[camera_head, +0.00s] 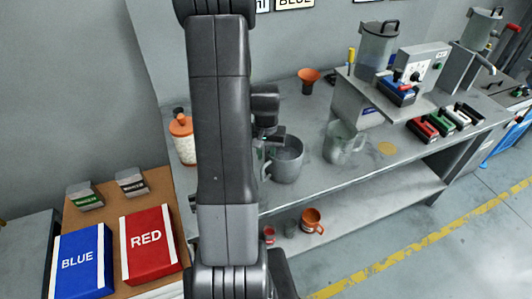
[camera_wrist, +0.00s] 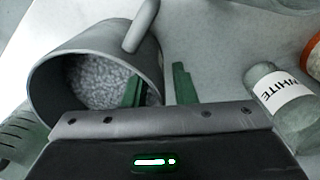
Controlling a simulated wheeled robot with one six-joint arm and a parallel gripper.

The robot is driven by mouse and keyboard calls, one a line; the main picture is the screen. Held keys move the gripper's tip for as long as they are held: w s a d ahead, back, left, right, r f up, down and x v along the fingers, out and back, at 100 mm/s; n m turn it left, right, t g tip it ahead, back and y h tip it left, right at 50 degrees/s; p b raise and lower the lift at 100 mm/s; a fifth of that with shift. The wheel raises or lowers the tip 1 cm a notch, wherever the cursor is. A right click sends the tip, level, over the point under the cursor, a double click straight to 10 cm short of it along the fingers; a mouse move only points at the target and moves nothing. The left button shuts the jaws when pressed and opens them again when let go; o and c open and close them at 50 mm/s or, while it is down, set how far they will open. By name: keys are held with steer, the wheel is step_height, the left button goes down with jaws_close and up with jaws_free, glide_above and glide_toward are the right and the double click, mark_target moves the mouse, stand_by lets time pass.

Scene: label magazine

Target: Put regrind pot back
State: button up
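A grey pot (camera_head: 287,163) with a handle stands on the grey bench, just right of my arm in the head view. I take it as the regrind pot. In the wrist view the pot (camera_wrist: 95,50) is at the upper left, holding pale grey granules (camera_wrist: 98,82), with its handle (camera_wrist: 142,25) at the top. My gripper (camera_wrist: 159,75) has its two green fingers apart. The left finger shows over the pot's inside and the right one outside its wall. I cannot tell whether either touches the wall. In the head view my arm hides part of the gripper.
A jar labelled WHITE (camera_wrist: 285,95) stands close right of the gripper. A clear jug (camera_head: 343,143) is right of the pot, an orange funnel (camera_head: 309,78) behind. An orange-lidded container (camera_head: 183,140) stands left. The lower shelf (camera_head: 365,195) holds an orange mug (camera_head: 312,222).

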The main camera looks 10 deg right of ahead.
steer(key=shift+r, duration=0.1)
step_height(320, 180, up, 12)
steer(key=shift+r, duration=0.1)
stand_by(0.5)
step_height(320, 180, down, 12)
steer(key=shift+f, duration=0.1)
steer(key=shift+r, duration=0.75)
stand_by(0.3)
